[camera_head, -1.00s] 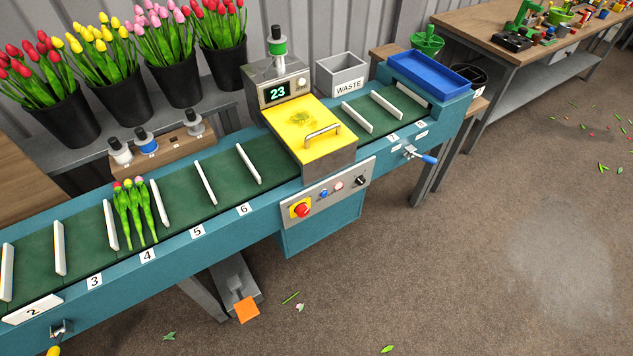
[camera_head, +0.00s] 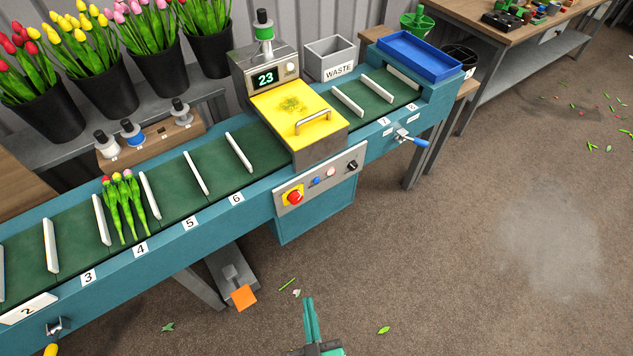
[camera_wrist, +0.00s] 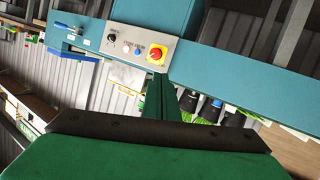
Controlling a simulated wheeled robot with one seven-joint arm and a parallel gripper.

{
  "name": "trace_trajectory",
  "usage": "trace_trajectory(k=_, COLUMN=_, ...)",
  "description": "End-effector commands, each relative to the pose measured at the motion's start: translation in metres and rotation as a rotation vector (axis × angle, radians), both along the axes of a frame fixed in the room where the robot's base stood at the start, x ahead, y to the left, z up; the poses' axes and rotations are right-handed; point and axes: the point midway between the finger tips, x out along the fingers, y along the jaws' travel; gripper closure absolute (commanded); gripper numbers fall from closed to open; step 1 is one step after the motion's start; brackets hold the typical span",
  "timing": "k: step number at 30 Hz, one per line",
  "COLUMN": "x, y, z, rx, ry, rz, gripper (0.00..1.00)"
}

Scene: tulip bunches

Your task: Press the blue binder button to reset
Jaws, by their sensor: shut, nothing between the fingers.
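The blue button (camera_head: 317,181) sits on the grey control panel (camera_head: 345,172) on the front of the teal binder (camera_head: 318,213). It lies between a red knob on a yellow plate (camera_head: 294,197) and a pale button (camera_head: 331,171). In the wrist view the blue button (camera_wrist: 138,50) shows upside down, left of the red knob (camera_wrist: 156,54). My gripper (camera_head: 309,302) is at the bottom of the head view, below and apart from the panel. Its green fingers (camera_wrist: 161,97) are shut and empty, pointing towards the panel.
Three tulips (camera_head: 123,205) lie on the green conveyor between white dividers. A yellow cover with a handle (camera_head: 300,115) tops the binder beside a display reading 23 (camera_head: 265,79). An orange pedal (camera_head: 243,297) stands on the floor. A blue-handled lever (camera_head: 412,141) sticks out at right.

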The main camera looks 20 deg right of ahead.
Motion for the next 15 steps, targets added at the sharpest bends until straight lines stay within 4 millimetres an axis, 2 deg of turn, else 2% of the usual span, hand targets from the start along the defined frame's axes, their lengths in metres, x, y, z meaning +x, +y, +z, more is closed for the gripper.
trace_trajectory(k=1, x=0.02, y=-0.009, z=-0.009, rx=-0.021, ry=-0.002, rz=-0.013, gripper=1.0)
trace_trajectory(k=6, x=0.079, y=-0.037, z=-0.036, rx=-0.089, ry=0.018, rz=-0.052, gripper=1.0)
trace_trajectory(k=11, x=0.137, y=-0.07, z=-0.051, rx=-0.148, ry=0.039, rz=-0.096, gripper=1.0)
trace_trajectory(k=15, x=0.189, y=-0.101, z=-0.056, rx=-0.191, ry=0.059, rz=-0.14, gripper=1.0)
